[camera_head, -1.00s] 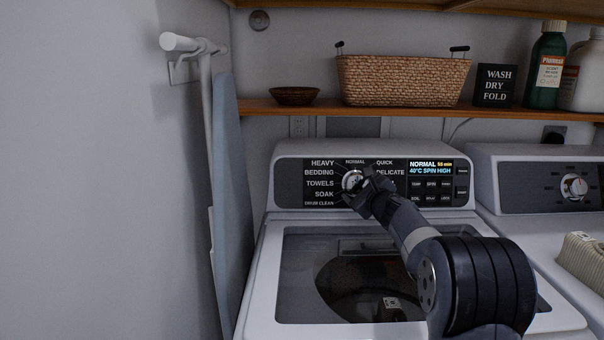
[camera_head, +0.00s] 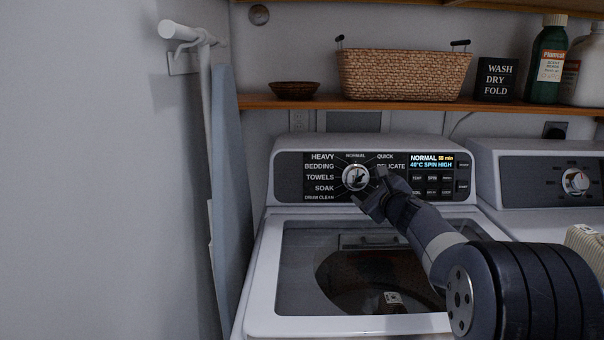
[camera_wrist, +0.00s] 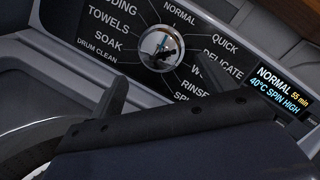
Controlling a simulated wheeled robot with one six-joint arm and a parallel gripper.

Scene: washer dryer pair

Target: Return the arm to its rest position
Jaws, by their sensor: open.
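My gripper (camera_head: 368,196) is open and empty in the head view. It is in front of the washer's control panel, just below and right of the round chrome dial (camera_head: 355,178). The dial also shows in the wrist view (camera_wrist: 162,47), clear of my gripper there. The dial's pointer appears to be toward NORMAL. The panel display (camera_head: 431,161) reads NORMAL, 55 min, 40°C, SPIN HIGH. My arm reaches in from the lower right and covers part of the panel's cycle labels.
The washer (camera_head: 262,318) has a glass lid below the arm. A dryer (camera_head: 520,185) stands at the right. A shelf (camera_head: 400,105) above holds a wicker basket (camera_head: 404,76), a bowl (camera_head: 294,90), a sign (camera_head: 496,80) and bottles. An ironing board (camera_head: 230,180) leans at the left.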

